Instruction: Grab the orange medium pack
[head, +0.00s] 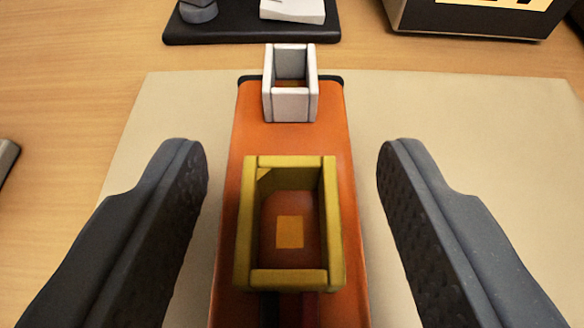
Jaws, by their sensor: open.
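An orange pack (250,140) lies lengthwise on a beige mat, in the middle of the head view. A yellow open-topped square frame (246,225) sits on it nearer to me, and a smaller white open-topped frame (291,105) stands at its far end. My gripper (291,150) is open, with one dark grey finger on each side of the pack and a gap on both sides. The near end of the pack runs out of the bottom of the view. A dark and a red strip show just below the yellow frame.
The beige mat (420,110) lies on a wooden table (80,60). A black tray (240,32) with a grey round part and a white part stands at the back. A dark box (440,20) stands at the back right. A grey object (6,158) shows at the left edge.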

